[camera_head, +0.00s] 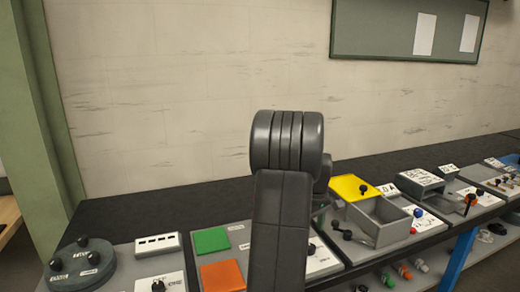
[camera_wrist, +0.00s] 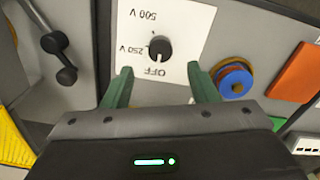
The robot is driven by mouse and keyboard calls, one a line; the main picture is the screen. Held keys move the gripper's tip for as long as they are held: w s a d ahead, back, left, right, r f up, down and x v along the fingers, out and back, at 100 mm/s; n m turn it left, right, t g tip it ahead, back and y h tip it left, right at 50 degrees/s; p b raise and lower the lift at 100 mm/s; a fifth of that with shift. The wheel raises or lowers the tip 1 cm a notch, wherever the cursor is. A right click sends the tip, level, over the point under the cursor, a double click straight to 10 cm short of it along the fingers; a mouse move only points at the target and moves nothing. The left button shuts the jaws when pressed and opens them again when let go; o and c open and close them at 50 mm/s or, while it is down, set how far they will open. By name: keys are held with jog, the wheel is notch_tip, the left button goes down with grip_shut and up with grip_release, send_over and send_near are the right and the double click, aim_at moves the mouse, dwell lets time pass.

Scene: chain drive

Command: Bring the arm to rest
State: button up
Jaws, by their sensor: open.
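My gripper (camera_wrist: 159,82) shows in the wrist view with its two green fingers apart and nothing between them. Its fingertips lie over the lower edge of a white card marked 500 V, 250 V and OFF, with a black knob (camera_wrist: 160,47) between and just beyond the tips. I cannot tell the height of the fingers above the card. In the head view my raised arm (camera_head: 283,190) stands in the middle of the picture, over the bench. The gripper is mostly hidden behind the arm there.
The wrist view shows a blue disc (camera_wrist: 235,82) near the right finger and a black lever (camera_wrist: 58,55) at left. The head view shows a green plate (camera_head: 211,240), an orange plate (camera_head: 222,276), a grey open box (camera_head: 379,219) and a yellow plate (camera_head: 354,187) on the bench.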

notch_tip(320, 180, up, 7)
notch_tip(320, 180, down, 14)
jog(key=shift+s+f, duration=0.1)
jog(key=shift+f, duration=0.05)
jog(key=shift+m, duration=0.3)
jog(key=m, duration=0.4)
jog(key=shift+p, duration=0.35)
jog(key=m, duration=0.5)
jog(key=m+p, duration=0.1)
jog(key=m, duration=0.4)
jog(key=shift+m, duration=0.4)
jog(key=shift+m+p, duration=0.3)
jog(key=shift+m, duration=2.2)
